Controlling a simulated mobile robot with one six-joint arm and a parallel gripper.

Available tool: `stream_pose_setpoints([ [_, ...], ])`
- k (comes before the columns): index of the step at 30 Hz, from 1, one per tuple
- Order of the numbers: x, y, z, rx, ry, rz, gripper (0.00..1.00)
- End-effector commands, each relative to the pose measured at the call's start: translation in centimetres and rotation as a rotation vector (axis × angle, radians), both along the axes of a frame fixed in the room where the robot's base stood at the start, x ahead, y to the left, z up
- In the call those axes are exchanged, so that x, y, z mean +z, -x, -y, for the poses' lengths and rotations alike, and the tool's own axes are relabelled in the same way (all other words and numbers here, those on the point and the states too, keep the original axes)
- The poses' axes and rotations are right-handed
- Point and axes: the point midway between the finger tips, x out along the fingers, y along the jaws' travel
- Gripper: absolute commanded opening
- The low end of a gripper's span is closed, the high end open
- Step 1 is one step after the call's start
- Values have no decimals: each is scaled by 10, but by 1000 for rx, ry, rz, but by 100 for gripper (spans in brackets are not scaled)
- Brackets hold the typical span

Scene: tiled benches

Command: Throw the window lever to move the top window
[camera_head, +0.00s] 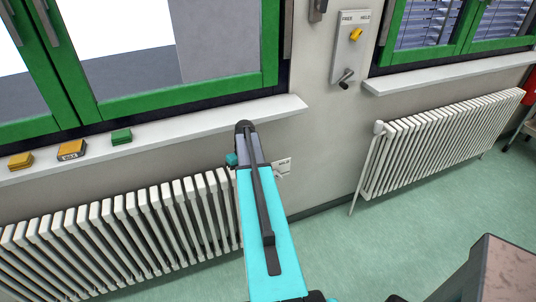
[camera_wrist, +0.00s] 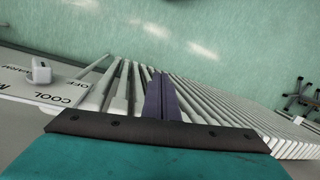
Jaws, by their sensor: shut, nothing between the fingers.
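A pale wall panel (camera_head: 350,42) marked FREE and HELD stands between two green-framed windows, the left window (camera_head: 160,103) and the right window (camera_head: 455,50). It carries a yellow knob (camera_head: 355,34) and a grey metal lever (camera_head: 346,78) below it, sticking out at a slant. I cannot tell which part is the window lever, or which window is the top one. My gripper's dark fingers (camera_wrist: 162,98) are shut and empty in the wrist view, in front of a white radiator. In the head view my arm mostly hides the gripper, below and left of the panel.
White radiators stand under both sills, the left (camera_head: 130,235) and the right (camera_head: 440,143). Small yellow and green blocks (camera_head: 121,137) sit on the left sill. A white plate (camera_wrist: 45,85) marked COOL and OFF, with a knob, lies left of my fingers. Green floor (camera_head: 400,225) is open at right.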

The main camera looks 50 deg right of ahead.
Motion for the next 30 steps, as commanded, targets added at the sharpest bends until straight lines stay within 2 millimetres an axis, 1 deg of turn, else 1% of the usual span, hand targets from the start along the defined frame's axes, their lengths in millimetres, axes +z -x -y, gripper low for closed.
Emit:
stream_pose_setpoints([
  [1, -21, -1, -27, 18, -6, -18, 0],
  [3, -45, -2, -57, 36, -11, -42, 0],
  [8, -96, 2, -125, 73, -16, -93, 0],
  [9, -108, 5, -141, 85, -16, -106, 0],
  [11, -125, 10, -165, 99, -15, -127, 0],
  [12, -136, 14, -181, 110, -12, -140, 0],
  [14, -153, 22, -205, 125, -11, -161, 0],
  [15, -163, 28, -220, 138, -9, -174, 0],
  [17, -178, 38, -242, 153, -6, -193, 0],
  [18, -188, 45, -257, 165, -3, -207, 0],
  [20, -202, 56, -277, 182, 4, -226, 0],
  [21, -211, 65, -291, 193, 8, -240, 0],
  [26, -243, 103, -340, 240, 29, -291, 0],
  [30, -268, 141, -375, 280, 52, -335, 0],
])
